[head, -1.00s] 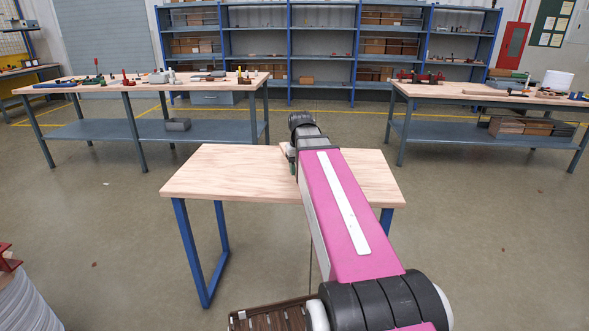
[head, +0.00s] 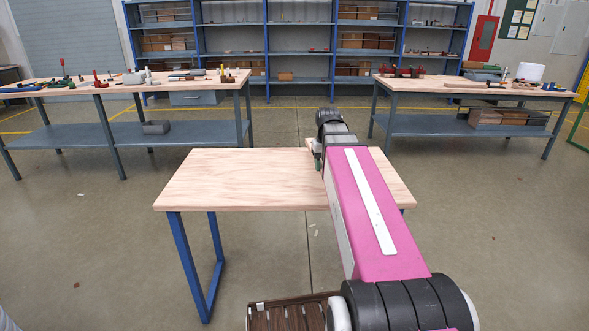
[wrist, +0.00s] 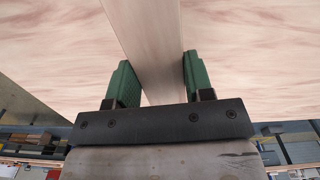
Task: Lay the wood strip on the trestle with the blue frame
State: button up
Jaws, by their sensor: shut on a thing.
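The trestle (head: 235,178) has a pale wood top and blue legs and stands in front of me in the head view. My gripper (wrist: 156,64) has green fingers and is shut on the wood strip (wrist: 146,35), one finger on each side of it. The strip runs lengthwise away between the fingers in the wrist view, with a pale wood surface filling the picture behind it. In the head view my arm reaches over the right part of the trestle and hides most of the gripper and strip. I cannot tell whether the strip touches the top.
A workbench (head: 120,86) with tools stands behind on the left, and another workbench (head: 470,88) on the right. Blue shelving (head: 295,55) lines the back wall. The left part of the trestle top is bare. Open floor surrounds the trestle.

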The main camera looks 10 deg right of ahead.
aim_at(286, 156)
jog(key=i+j+z, duration=0.2)
jog(key=z, duration=0.2)
jog(key=k+j+z, duration=0.15)
jog(key=j+z, duration=0.15)
jog(key=j, duration=0.2)
jog(key=i+j+z, duration=0.1)
jog(key=i+j, duration=0.1)
jog(key=i, duration=0.1)
